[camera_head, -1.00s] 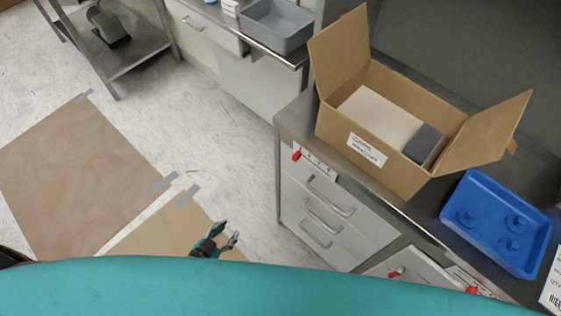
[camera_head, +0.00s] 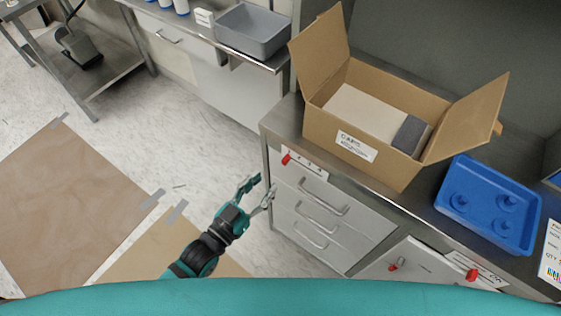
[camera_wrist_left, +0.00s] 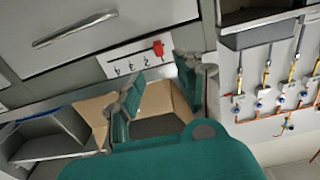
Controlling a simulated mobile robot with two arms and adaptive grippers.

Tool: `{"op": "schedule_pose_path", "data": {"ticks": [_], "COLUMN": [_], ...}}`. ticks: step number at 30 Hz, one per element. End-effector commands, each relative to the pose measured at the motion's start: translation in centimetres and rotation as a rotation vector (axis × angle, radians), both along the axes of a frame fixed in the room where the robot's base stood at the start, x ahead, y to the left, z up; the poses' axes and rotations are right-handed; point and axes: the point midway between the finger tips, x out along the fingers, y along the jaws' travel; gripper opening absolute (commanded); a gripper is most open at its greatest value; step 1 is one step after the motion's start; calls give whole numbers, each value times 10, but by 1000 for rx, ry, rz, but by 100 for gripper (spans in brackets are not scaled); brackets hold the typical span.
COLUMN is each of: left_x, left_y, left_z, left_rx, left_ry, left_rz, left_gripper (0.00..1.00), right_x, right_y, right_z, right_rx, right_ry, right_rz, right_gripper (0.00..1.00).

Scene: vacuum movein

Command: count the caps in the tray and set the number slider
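In the left wrist view the plate (camera_wrist_left: 127,60) and red knob (camera_wrist_left: 158,48) show beyond the fingers. My left gripper (camera_head: 259,190) is open and empty, left of the cabinet and a little below the knob, apart from it. Its spread fingers also show in the left wrist view (camera_wrist_left: 165,92). My right gripper is not in view.
An open cardboard box (camera_head: 400,167) stands on the counter above the slider. Drawers with bar handles (camera_head: 322,196) lie below it. A grey bin (camera_head: 253,48) stands at the back.

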Motion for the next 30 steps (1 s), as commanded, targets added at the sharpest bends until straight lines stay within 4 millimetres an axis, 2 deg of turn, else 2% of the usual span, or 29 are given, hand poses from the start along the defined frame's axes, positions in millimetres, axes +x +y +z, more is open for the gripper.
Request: {"op": "schedule_pose_path", "data": {"ticks": [3,10,15,24,30], "left_x": [23,53,62,64,64], "left_y": [-16,-38,-45,-47,-46], "left_z": [2,0,0,-1,-1], "left_rx": [-2,0,1,1,1], "left_ry": [-2,0,2,2,2], "left_rz": [1,1,0,0,0], "left_gripper": [37,37,37,37,12], "right_x": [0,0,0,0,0], "right_y": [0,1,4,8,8], "right_z": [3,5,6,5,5], "right_rx": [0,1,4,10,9], "right_ry": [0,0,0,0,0], "right_rz": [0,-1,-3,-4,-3], "right_gripper": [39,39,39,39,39]}}
